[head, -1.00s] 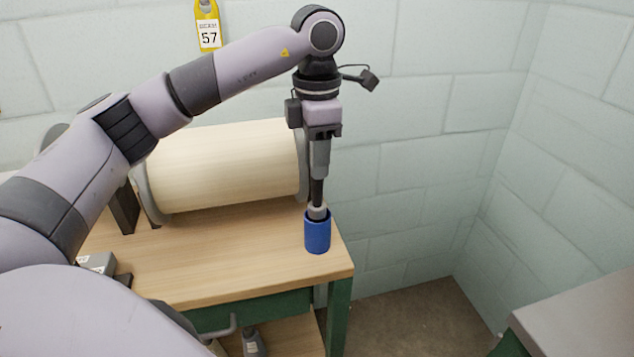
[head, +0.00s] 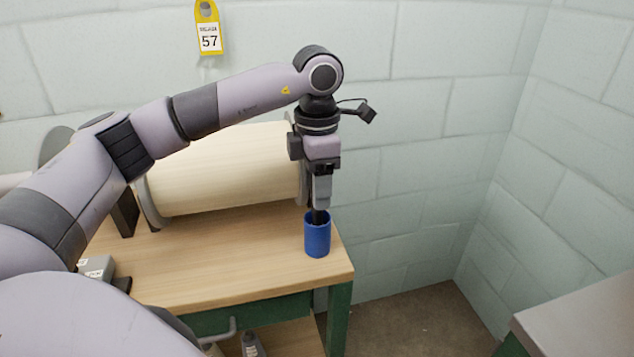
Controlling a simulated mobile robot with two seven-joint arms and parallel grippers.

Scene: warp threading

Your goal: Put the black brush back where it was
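The blue cup (head: 317,240) stands upright near the right end of the wooden bench top. My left gripper (head: 319,209) points straight down over it, with its fingertips at about the height of the cup's rim. A thin dark piece (head: 319,217), which looks like the black brush, runs from between the fingers down into the cup's mouth. Its lower part is hidden inside the cup. I see the fingers nearly edge-on, so whether they still grip it is unclear. My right gripper is out of view.
A large cream-coloured warp roll (head: 225,170) with grey end discs lies just behind and left of the cup. A grey box (head: 97,268) sits at the bench's left front. A yellow tag marked 57 (head: 208,30) hangs on the block wall. Another grey surface (head: 580,325) is at lower right.

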